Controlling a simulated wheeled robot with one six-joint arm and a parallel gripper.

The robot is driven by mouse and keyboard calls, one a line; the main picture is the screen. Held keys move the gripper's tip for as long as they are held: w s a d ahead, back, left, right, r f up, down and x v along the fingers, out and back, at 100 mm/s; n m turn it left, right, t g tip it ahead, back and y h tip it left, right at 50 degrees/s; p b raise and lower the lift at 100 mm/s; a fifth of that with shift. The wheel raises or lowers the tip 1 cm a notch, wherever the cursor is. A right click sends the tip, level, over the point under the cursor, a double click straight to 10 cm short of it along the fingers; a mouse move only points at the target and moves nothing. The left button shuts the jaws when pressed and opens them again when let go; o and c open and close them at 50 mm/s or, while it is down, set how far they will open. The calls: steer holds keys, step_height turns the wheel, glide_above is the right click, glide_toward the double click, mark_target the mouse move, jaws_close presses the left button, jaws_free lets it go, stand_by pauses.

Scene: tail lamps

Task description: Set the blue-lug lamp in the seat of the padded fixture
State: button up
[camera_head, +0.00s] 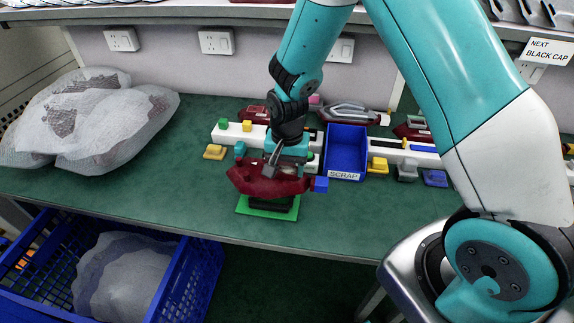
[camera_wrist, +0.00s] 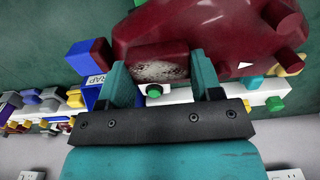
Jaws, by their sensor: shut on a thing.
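The blue-lug lamp (camera_head: 262,183) is a dark red shell with a blue lug (camera_head: 320,184) at its right end. My gripper (camera_head: 284,160) is shut on the lamp from above. In the wrist view the fingers (camera_wrist: 160,78) close on a greyish patch of the lamp (camera_wrist: 215,28), and the blue lug (camera_wrist: 88,56) shows at left. The padded fixture (camera_head: 270,207), a black block on a green plate (camera_head: 252,210), stands near the table's front edge. The lamp is directly above it in the picture and hides most of its seat. I cannot tell whether they touch.
A blue SCRAP bin (camera_head: 346,150) stands right of the lamp. A white rail (camera_head: 228,135) with coloured blocks runs behind, with other red lamps (camera_head: 347,113) at the back. Bagged parts (camera_head: 85,120) lie at left. A blue crate (camera_head: 195,280) is below the table.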

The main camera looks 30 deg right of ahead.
steer(key=shift+f+b, duration=0.95)
steer(key=shift+f, duration=0.55)
steer(key=o, duration=1.5)
step_height(320, 180, up, 18)
steer(key=shift+f+b, duration=0.25)
steer(key=shift+b, duration=0.1)
